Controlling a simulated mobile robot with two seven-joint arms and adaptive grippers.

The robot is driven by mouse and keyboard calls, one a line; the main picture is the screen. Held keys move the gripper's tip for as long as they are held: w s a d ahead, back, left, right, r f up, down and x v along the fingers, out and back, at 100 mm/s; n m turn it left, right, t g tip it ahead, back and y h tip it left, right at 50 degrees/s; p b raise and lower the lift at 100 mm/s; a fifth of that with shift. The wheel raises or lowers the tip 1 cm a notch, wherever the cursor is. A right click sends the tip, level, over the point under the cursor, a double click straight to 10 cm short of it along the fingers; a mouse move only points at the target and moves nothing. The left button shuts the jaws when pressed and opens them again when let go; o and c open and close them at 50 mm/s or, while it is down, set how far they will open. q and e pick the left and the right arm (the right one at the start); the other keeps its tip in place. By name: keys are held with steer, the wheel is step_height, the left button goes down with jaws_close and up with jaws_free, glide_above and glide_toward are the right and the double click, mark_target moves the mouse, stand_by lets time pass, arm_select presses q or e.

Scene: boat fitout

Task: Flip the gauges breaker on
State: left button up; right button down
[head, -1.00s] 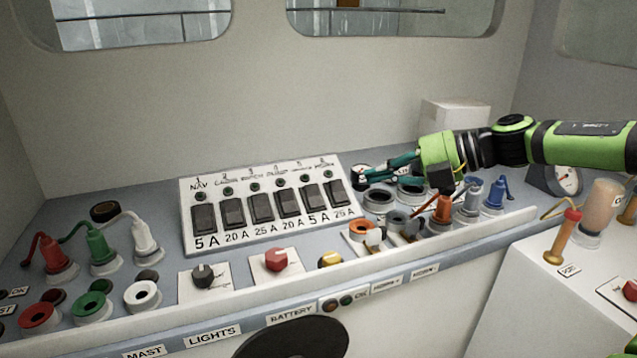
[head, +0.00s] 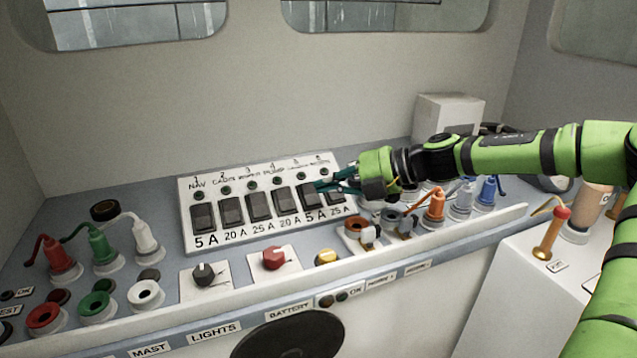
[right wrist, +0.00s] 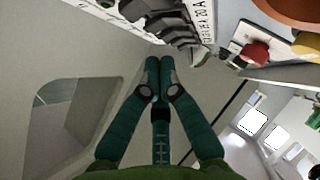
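The breaker panel (head: 187,240) is a white sloping box with a row of several black rockers and a small round light above each. My left gripper is out of view.
Red (head: 274,258) and black (head: 204,273) knobs stand in front of the panel. Coloured plugs stand on the left; an orange plug (head: 435,206) and blue ones stand below my right arm. A white box (head: 447,115) is behind.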

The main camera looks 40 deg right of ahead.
mark_target(318, 202)
steer(key=shift+w+a+f, duration=0.2)
steer(key=shift+w+f, duration=0.15)
steer(key=shift+w, duration=0.05)
steer(key=shift+w+d+f, duration=0.2)
steer(key=shift+w+f, duration=0.3)
steer(key=shift+w, duration=0.25)
steer(key=shift+w+d+f, duration=0.2)
steer(key=shift+w+f, duration=0.25)
steer(key=shift+w, duration=0.3)
